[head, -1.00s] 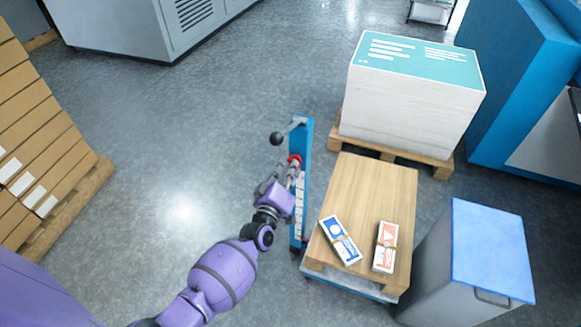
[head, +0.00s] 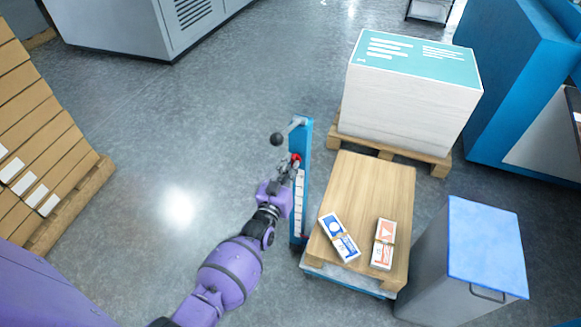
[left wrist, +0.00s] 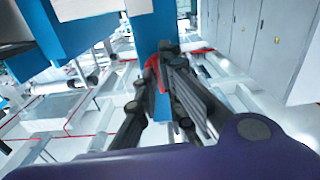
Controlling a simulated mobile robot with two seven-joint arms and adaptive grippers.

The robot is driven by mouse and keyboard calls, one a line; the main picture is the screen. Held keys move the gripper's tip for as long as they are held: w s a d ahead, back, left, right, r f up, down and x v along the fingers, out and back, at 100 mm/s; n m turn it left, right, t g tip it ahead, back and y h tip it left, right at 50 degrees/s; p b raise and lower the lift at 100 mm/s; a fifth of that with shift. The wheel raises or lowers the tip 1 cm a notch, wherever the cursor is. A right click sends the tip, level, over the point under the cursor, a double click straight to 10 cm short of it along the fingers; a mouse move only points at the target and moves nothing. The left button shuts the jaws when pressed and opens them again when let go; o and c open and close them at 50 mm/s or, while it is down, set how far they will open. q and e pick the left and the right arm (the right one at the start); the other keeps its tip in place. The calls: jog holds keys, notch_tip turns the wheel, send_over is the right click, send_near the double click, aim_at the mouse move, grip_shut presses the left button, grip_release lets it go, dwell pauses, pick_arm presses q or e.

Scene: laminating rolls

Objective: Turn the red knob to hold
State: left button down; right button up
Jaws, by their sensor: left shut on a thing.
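The red knob (head: 296,158) is on the upper part of a narrow blue post (head: 304,145) that stands at the left side of a wooden-topped table. My left gripper (head: 289,166) reaches it from the lower left and is shut on the knob. In the left wrist view the red knob (left wrist: 152,76) shows between the dark fingers, partly hidden by them, against the blue post. A strip of white labels (head: 299,200) runs down the post below the knob; its text is too small to read. My right gripper is not in view.
A lever with a black ball (head: 277,139) sticks out left at the post's top, close above my gripper. The wooden tabletop (head: 375,185) bears two banded card bundles. A tall paper stack (head: 410,105) and a blue-lidded bin (head: 487,245) stand nearby.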

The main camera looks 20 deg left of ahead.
pick_arm(q)
jog(key=shift+m, duration=0.5)
jog(key=c, duration=1.9)
grip_release()
jog(key=shift+o, duration=0.2)
jog(key=s, duration=1.2)
jog(key=shift+a, duration=0.2)
